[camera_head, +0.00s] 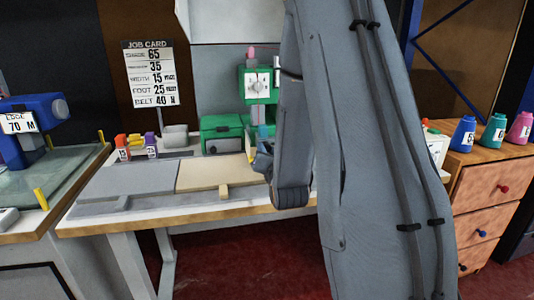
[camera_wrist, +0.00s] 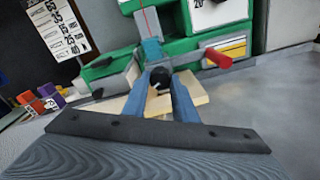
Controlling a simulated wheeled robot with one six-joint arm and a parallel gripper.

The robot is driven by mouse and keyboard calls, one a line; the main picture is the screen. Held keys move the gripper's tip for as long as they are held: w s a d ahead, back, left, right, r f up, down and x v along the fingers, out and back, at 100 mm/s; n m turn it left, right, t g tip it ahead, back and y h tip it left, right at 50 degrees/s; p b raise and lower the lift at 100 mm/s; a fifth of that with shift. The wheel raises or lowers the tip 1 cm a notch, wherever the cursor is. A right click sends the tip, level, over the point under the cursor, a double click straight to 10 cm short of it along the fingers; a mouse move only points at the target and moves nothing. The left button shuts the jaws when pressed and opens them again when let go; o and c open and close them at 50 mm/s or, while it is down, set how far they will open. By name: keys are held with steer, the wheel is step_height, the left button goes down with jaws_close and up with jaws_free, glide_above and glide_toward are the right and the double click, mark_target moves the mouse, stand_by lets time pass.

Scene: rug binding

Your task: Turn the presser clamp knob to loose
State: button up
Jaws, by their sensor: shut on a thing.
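The green machine (camera_head: 222,134) stands on the white-topped bench, and it also fills the top of the wrist view (camera_wrist: 110,68). A round black knob (camera_wrist: 160,77) with a small white mark sits low on its front; I take it for the presser clamp knob. My gripper (camera_wrist: 160,82) has its two blue fingers shut on this knob, one on each side. In the head view my gripper (camera_head: 263,162) shows only partly, at the machine's front, and the knob is hidden there. No loose or tight labels are readable.
A red-tipped lever (camera_wrist: 217,58) sticks out to the right of the knob. A beige board (camera_head: 213,173) lies in front of the machine. A job card (camera_head: 148,73) stands behind small orange and purple pieces. A wooden drawer unit (camera_head: 490,185) with spools is at right.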

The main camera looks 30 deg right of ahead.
steer(key=shift+n, duration=0.4)
steer(key=o, duration=1)
steer(key=shift+o, duration=0.2)
steer(key=shift+s, duration=0.1)
steer(key=v, duration=0.5)
steer(key=shift+s+a, duration=0.1)
steer(key=shift+s, duration=0.05)
steer(key=shift+s+r+p, duration=0.15)
steer(key=shift+s+p, duration=0.05)
steer(key=shift+p, duration=0.35)
steer(key=p+v, duration=0.2)
steer(key=p, duration=0.1)
steer(key=shift+w, duration=0.1)
